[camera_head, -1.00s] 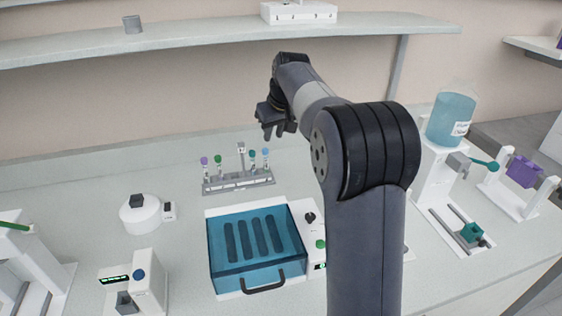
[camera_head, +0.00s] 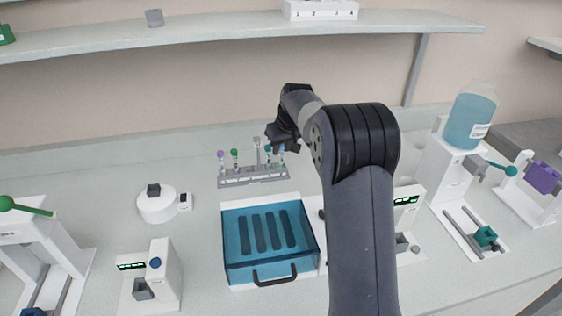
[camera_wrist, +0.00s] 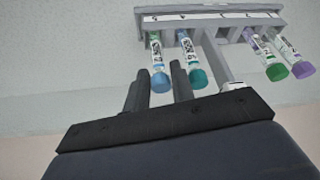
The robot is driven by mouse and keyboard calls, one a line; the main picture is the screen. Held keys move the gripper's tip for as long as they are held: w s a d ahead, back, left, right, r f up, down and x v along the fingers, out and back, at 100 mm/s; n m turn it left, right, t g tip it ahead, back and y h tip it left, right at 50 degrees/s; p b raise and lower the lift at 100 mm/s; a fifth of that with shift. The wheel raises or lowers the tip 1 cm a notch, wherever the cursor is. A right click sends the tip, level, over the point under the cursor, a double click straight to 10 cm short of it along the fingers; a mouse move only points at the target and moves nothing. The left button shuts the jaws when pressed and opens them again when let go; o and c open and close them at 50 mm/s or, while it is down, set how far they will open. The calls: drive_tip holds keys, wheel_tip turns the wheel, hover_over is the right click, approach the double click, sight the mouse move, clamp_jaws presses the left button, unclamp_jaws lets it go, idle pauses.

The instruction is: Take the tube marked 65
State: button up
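A grey rack (camera_head: 255,180) at the back of the bench holds several capped tubes, with a purple-capped tube (camera_head: 221,155) and a green-capped tube (camera_head: 235,155) at its left. In the wrist view, a blue-capped tube (camera_wrist: 156,50) and a teal-capped tube (camera_wrist: 190,48) stand near my fingers. The green cap (camera_wrist: 276,72) and purple cap (camera_wrist: 303,69) are further right. The tubes carry printed labels, but I cannot read 65 on any. My gripper (camera_wrist: 161,88) is open, its fingers on either side of the blue cap in that picture. I cannot tell whether they touch it.
A blue-lidded box (camera_head: 268,240) stands in front of the rack. A white round device (camera_head: 157,205) is to its left. A shelf (camera_head: 230,35) runs above the bench. A bottle of blue liquid (camera_head: 470,118) stands on a white stand at the right.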

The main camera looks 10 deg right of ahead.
drive_tip(key=shift+c, duration=0.4)
drive_tip(key=c, duration=0.3)
drive_tip(key=shift+r, duration=0.2)
drive_tip(key=shift+c, duration=0.2)
wheel_tip(320, 180, up, 7)
drive_tip(key=shift+f, duration=0.1)
drive_tip(key=d+b, duration=0.1)
drive_tip(key=d, duration=1.7)
drive_tip(key=shift+s, duration=0.35)
